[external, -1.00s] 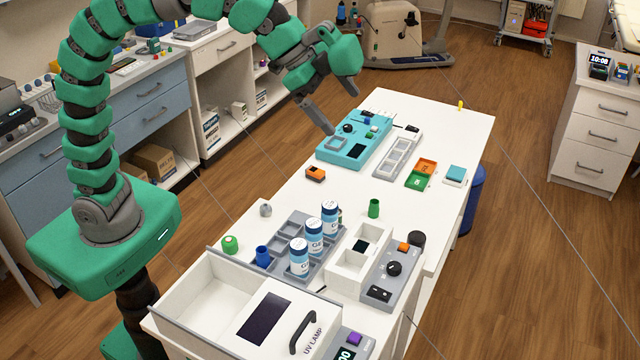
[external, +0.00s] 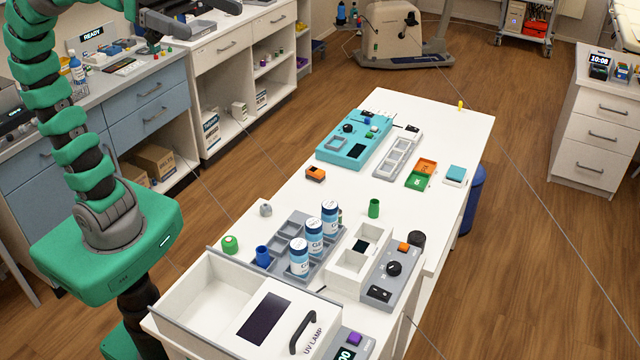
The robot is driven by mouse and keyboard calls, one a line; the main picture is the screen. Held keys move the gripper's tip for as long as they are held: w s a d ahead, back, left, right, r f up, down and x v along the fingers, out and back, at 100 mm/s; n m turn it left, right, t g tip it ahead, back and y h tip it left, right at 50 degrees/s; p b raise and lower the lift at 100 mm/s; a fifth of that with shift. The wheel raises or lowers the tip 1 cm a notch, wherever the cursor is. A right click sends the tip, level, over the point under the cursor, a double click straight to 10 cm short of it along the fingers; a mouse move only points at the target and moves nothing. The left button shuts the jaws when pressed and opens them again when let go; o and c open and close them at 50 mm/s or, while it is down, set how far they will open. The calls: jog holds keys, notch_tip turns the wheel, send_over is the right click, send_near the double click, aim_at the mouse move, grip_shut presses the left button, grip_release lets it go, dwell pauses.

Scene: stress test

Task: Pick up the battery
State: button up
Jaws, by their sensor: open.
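I cannot surely tell which thing is the battery. Small candidates on the white table (external: 440,128) are an upright green cylinder (external: 374,208) right of the bottles, a dark blue cylinder (external: 262,256) beside the grey tray, and a small orange block (external: 316,174) in front of the teal device. My gripper (external: 178,26) shows only partly at the top left edge, with dark fingers apart and nothing visible between them. It is over the side counter area, well left of the white table.
A grey tray (external: 283,236) holds several white-and-blue bottles. A teal device (external: 345,151) and a grey slotted strip (external: 398,153) stand farther back. A white open box with a UV lamp lid (external: 285,310) fills the near end.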

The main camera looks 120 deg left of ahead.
jog(key=c, duration=0.8)
